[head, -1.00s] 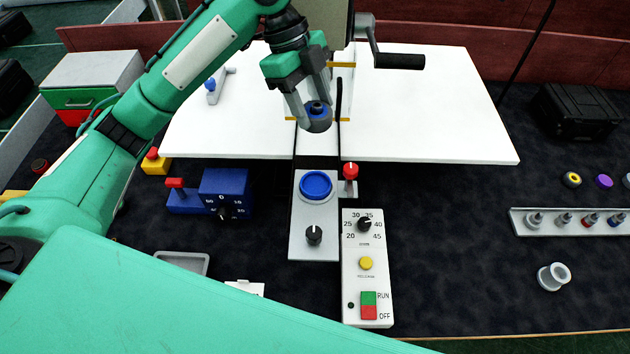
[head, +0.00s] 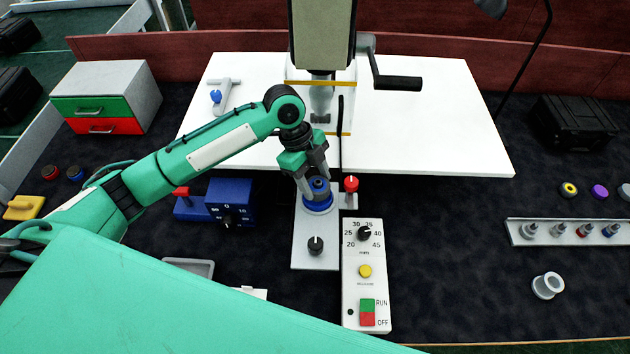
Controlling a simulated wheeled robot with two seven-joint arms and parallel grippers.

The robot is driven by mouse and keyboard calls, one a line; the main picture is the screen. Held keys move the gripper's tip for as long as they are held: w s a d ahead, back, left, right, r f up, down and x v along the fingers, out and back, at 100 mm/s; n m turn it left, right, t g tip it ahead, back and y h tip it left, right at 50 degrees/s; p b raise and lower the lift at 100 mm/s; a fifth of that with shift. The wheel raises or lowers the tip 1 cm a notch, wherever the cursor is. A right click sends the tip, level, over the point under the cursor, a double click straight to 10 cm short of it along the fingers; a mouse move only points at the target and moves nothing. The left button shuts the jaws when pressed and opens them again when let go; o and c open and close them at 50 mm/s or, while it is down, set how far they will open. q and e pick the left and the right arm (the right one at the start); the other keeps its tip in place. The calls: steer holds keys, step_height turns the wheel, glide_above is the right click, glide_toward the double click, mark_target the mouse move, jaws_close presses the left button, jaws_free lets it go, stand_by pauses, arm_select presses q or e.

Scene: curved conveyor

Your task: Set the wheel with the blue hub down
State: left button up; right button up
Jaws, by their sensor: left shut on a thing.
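The wheel with the blue hub (head: 320,186) is small and dark grey, with blue around its centre. My left gripper (head: 317,184) is shut on it, a finger on either side. The wheel is right over a round blue pad (head: 317,209) on a light grey plate (head: 316,257). I cannot tell whether it touches the pad, most of which is hidden behind wheel and fingers. My right gripper is not in view.
A red-knobbed lever (head: 351,184) stands close right of the pad. A black knob (head: 315,245) and a white control panel (head: 365,300) are nearer. A blue dial box (head: 230,198) is left. A press with a crank (head: 398,83) stands behind on the white table (head: 440,130).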

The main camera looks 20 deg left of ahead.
arm_select(q)
step_height(320, 180, down, 2)
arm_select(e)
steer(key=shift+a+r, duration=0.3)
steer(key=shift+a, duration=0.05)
arm_select(q)
steer(key=o, duration=1)
steer(key=shift+f, duration=0.15)
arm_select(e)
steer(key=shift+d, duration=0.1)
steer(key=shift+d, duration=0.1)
